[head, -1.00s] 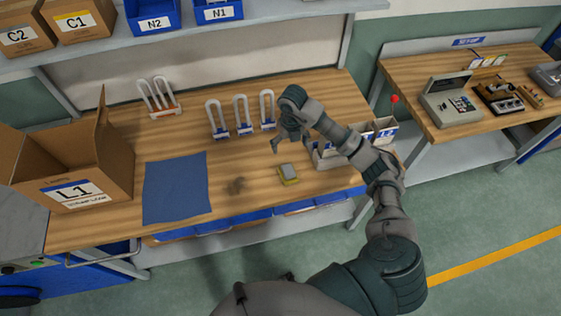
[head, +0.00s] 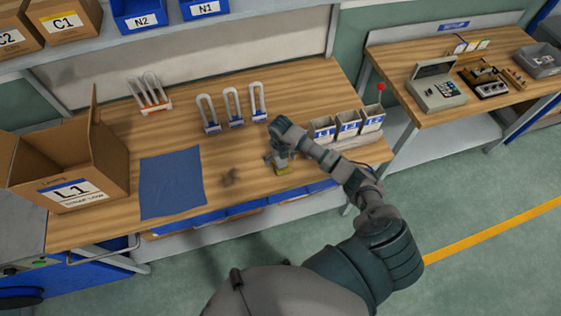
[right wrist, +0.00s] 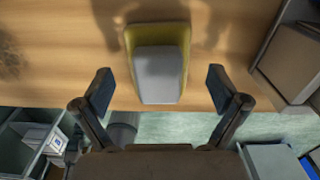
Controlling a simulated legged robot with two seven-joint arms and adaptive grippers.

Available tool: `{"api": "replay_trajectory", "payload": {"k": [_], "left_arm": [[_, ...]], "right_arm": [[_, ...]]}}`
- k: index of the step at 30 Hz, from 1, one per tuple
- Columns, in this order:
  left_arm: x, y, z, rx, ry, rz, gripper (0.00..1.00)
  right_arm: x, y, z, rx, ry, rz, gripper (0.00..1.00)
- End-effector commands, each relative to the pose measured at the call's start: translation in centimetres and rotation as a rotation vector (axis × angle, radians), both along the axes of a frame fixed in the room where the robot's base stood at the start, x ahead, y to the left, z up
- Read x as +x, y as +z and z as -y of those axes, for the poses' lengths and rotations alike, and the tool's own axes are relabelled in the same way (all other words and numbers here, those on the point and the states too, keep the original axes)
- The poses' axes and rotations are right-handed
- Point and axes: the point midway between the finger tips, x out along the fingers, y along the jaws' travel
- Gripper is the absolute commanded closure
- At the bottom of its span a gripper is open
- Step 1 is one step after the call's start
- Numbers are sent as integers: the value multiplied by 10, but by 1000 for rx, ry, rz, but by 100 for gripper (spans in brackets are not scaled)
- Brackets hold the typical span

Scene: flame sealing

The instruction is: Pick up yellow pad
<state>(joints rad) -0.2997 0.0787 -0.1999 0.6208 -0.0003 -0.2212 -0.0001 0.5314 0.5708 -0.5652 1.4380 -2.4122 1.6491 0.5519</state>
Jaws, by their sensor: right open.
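The yellow pad (right wrist: 158,42) lies on the wooden table, with a grey block-like top (right wrist: 160,75). In the right wrist view it sits between and just beyond my two fingertips. My right gripper (right wrist: 161,90) is open, with one finger on each side of the pad and a gap on both sides. In the head view my right gripper (head: 279,158) is over the pad (head: 282,170), and hides most of it. My left gripper is not in view.
A blue mat (head: 171,182) lies left of the pad, with an open cardboard box L1 (head: 62,170) beyond it. White looped items (head: 232,107) stand behind my gripper. Labelled bins (head: 347,125) stand close to my right arm. The table's front edge is near the pad.

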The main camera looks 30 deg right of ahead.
Motion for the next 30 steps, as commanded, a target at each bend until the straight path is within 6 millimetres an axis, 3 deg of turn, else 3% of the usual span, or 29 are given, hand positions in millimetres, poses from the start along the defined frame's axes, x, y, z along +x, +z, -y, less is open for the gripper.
{"api": "replay_trajectory", "payload": {"k": [3,10,15,18,30], "left_arm": [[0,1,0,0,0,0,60],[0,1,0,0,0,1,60],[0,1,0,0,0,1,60],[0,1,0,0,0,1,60],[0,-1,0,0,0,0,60]], "right_arm": [[-1,-10,0,-1,-1,-1,3],[-1,-12,0,0,0,0,6],[-1,-11,1,-1,0,0,48],[-1,-12,1,-1,0,0,68],[0,-6,1,-2,0,1,68]]}}
